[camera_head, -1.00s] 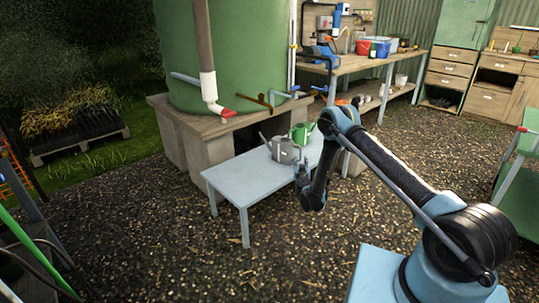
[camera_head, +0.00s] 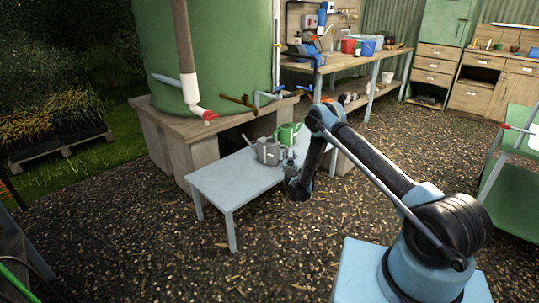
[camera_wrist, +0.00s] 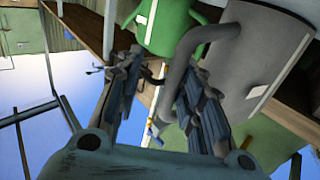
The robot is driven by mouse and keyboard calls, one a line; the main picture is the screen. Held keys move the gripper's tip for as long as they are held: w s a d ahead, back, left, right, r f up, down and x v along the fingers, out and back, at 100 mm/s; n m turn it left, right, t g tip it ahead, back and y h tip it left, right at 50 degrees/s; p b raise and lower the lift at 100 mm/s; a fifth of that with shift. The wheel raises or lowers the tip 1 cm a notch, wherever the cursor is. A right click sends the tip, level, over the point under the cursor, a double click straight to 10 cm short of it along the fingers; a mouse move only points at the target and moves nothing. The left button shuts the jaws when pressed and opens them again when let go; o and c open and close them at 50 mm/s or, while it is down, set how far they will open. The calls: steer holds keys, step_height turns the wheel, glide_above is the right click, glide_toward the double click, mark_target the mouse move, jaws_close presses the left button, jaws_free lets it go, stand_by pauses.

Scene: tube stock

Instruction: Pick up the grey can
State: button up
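The grey can (camera_head: 268,153) is a watering can standing upright on a pale blue-grey table (camera_head: 225,187). A green watering can (camera_head: 287,134) stands just behind it. My gripper (camera_head: 291,162) is at the right side of the grey can, close to it. In the wrist view, the grey can's body (camera_wrist: 268,60) fills the upper right, and its curved grey handle (camera_wrist: 183,58) comes down between my two fingers. My gripper (camera_wrist: 158,95) is open there, its fingers apart on either side of the handle. I cannot tell whether either finger touches it.
A wooden stand (camera_head: 185,148) bearing a large green tank (camera_head: 215,60) is behind the table, with a downpipe and red-handled tap. A workbench (camera_head: 350,62) with pots lies at the back. A green cart (camera_head: 512,185) is at the right. Gravel in front is clear.

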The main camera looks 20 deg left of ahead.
steer(key=shift+s+a, duration=0.3)
steer(key=shift+a, duration=0.15)
steer(key=shift+c, duration=0.2)
steer(key=shift+s+a, duration=0.15)
steer(key=shift+a, duration=0.15)
jaws_close()
steer(key=shift+a, duration=0.1)
steer(key=shift+s+r, duration=0.1)
